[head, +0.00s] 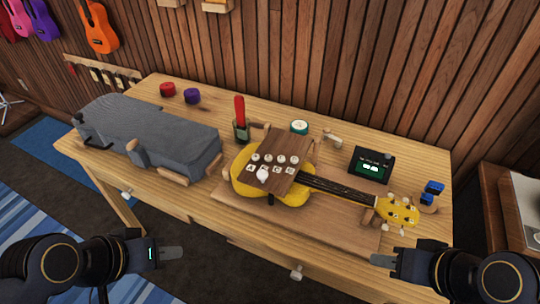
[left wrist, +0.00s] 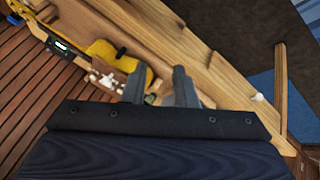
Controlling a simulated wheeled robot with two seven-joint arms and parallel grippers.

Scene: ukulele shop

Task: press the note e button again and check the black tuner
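A yellow ukulele (head: 245,187) lies on a wooden board, its headstock to the right. A brown panel (head: 290,153) with white round buttons (head: 280,160) and small lettered tiles rests over its body; the letters are too small to tell which is note e. The black tuner (head: 371,165) stands behind the neck, its lit green-and-white screen too small to read; it also shows in the left wrist view (left wrist: 60,46). My left gripper (head: 172,253) is off the table's front edge, its fingers apart and empty in the left wrist view (left wrist: 160,88). My right gripper (head: 382,260) is at the front right; its finger gap is hidden.
A grey case (head: 150,130) lies on the left of the table. A cup with a red-handled tool (head: 240,118), a green-and-white roll (head: 299,127), red (head: 167,89) and purple (head: 192,95) round items stand behind. A blue item (head: 433,190) is by the headstock.

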